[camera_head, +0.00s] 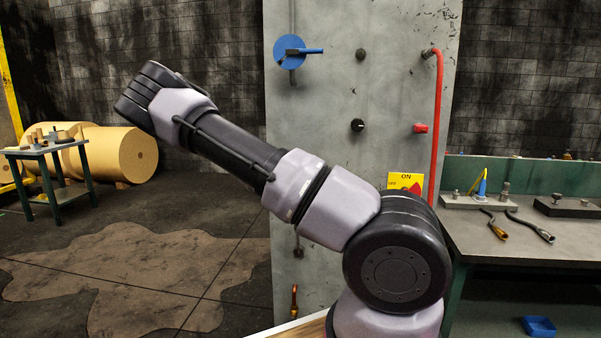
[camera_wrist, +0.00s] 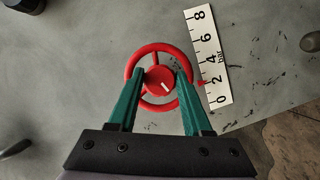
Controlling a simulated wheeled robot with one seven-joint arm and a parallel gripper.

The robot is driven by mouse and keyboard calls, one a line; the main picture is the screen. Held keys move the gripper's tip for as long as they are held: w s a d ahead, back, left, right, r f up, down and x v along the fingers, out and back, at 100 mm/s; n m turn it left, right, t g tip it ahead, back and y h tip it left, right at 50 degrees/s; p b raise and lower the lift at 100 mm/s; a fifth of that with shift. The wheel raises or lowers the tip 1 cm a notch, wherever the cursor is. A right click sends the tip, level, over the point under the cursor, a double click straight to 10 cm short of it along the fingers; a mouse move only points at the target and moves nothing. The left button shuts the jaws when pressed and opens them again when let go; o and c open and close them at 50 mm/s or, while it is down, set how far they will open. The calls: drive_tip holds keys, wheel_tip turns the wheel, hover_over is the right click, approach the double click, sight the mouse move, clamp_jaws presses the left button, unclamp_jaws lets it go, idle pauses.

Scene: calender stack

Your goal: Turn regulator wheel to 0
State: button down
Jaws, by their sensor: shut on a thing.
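The red regulator wheel (camera_wrist: 132,62) shows in the wrist view, with a round red hub that bears a white mark. Beside it on the right is a tilted white scale (camera_wrist: 208,58) marked 0 to 8 bar. A small red pointer at the scale's left edge stands near the 2. My gripper (camera_wrist: 161,78) has its two green fingers inside the wheel rim, one on each side of the hub, shut on it. The wheel and the gripper cannot be made out in the head view.
In the head view, a grey panel (camera_head: 330,120) carries a blue disc with a handle (camera_head: 289,52), black knobs (camera_head: 358,125) and a red pipe (camera_head: 437,120). A workbench (camera_head: 520,236) with tools stands right. Open floor lies left.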

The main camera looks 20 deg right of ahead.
drive_tip(key=shift+s+d+f+m+t+y, duration=0.1)
drive_tip(key=shift+m+t+y, duration=1.4)
drive_tip(key=shift+m, duration=3.95)
drive_tip(key=shift+d+r+m+t+y, duration=0.1)
drive_tip(key=shift+m+t+y, duration=0.6)
drive_tip(key=shift+m+t, duration=3.1)
drive_tip(key=shift+s+d+f+m+t+y, duration=0.15)
drive_tip(key=shift+m+y, duration=0.95)
drive_tip(key=shift+m, duration=5.95)
drive_tip(key=shift+w+a, duration=0.1)
drive_tip(key=shift+c, duration=1.6)
unclamp_jaws()
